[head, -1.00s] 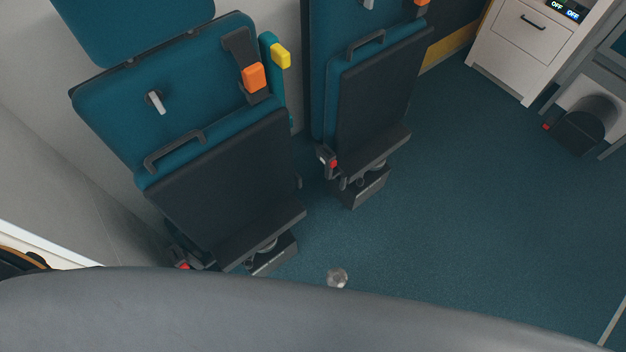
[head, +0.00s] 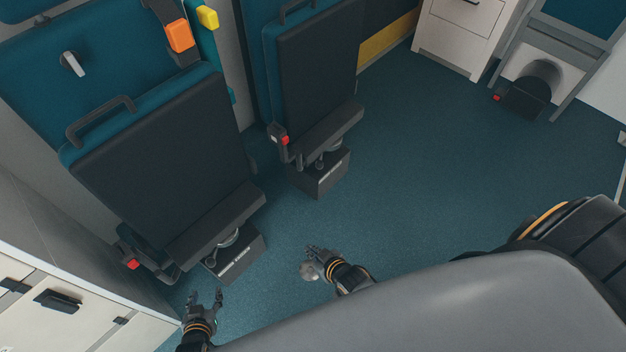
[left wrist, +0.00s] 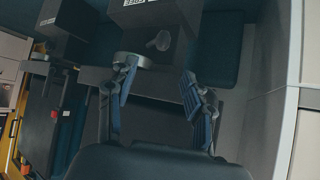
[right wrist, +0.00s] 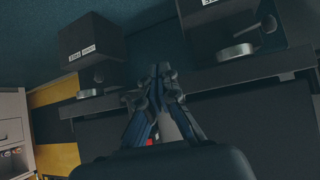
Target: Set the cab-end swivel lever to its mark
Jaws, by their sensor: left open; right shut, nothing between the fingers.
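Two folded seats stand on dark pedestals with unreadable labels, so I cannot tell which is the cab-end one. The nearer pedestal (head: 240,262) and the farther pedestal (head: 322,180) show in the head view. A dark knobbed lever (left wrist: 161,40) sits by a metal disc in the left wrist view. Two such levers, a left one (right wrist: 98,75) and a right one (right wrist: 268,23), show in the right wrist view. Lever marks are not discernible. My left gripper (head: 205,297) is open below the nearer pedestal. My right gripper (head: 311,260) is shut and empty, right of that pedestal, apart from the levers.
The nearer seat cushion (head: 165,160) and farther seat cushion (head: 315,75) overhang their pedestals. A pale cabinet (head: 70,310) is at lower left, white drawers (head: 460,35) at the back. Blue floor (head: 430,160) is clear rightward.

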